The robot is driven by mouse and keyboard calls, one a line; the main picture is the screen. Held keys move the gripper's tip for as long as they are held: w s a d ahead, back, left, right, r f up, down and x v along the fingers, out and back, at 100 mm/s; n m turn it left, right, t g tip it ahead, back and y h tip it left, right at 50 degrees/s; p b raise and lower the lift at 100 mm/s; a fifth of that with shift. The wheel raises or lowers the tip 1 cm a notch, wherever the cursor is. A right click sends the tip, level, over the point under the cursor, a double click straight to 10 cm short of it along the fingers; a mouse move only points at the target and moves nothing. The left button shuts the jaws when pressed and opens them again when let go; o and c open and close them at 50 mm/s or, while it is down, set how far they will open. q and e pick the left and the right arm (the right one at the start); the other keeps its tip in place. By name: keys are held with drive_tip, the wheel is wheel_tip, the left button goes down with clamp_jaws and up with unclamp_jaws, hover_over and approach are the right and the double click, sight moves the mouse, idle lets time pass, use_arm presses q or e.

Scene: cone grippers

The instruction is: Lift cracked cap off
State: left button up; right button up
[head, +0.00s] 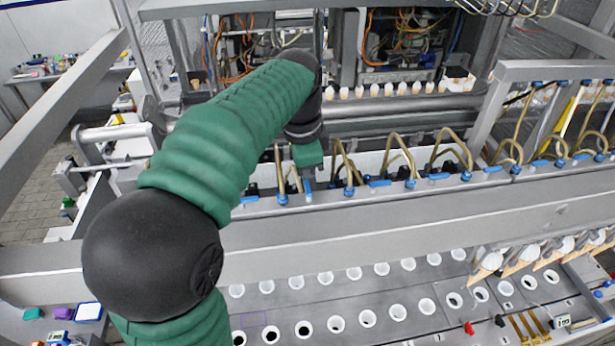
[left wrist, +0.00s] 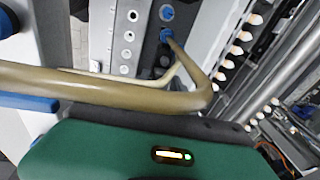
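No cap with a crack can be made out in either view. My left arm rises from the bottom left in the head view, and my left gripper (head: 308,182) points down at the tube row, beside tan looped tubes (head: 345,160) with blue fittings (head: 380,183). Its fingertips are too small and hidden to read. In the left wrist view a thick tan tube (left wrist: 110,92) crosses close in front of the green wrist housing. White-topped cones (head: 490,260) hang at the right in the head view. My right gripper is not in view.
A grey metal beam (head: 400,225) runs across in front of the tubes. Below it lies a plate with rows of round holes (head: 367,318). A row of small pale cones (head: 400,89) stands behind, near steel rollers (head: 400,108). A post frame (head: 60,95) stands at left.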

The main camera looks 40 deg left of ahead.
use_arm(q)
drive_tip(key=shift+s+a, duration=0.15)
drive_tip(key=shift+s, duration=0.05)
drive_tip(key=shift+c, duration=0.3)
clamp_jaws()
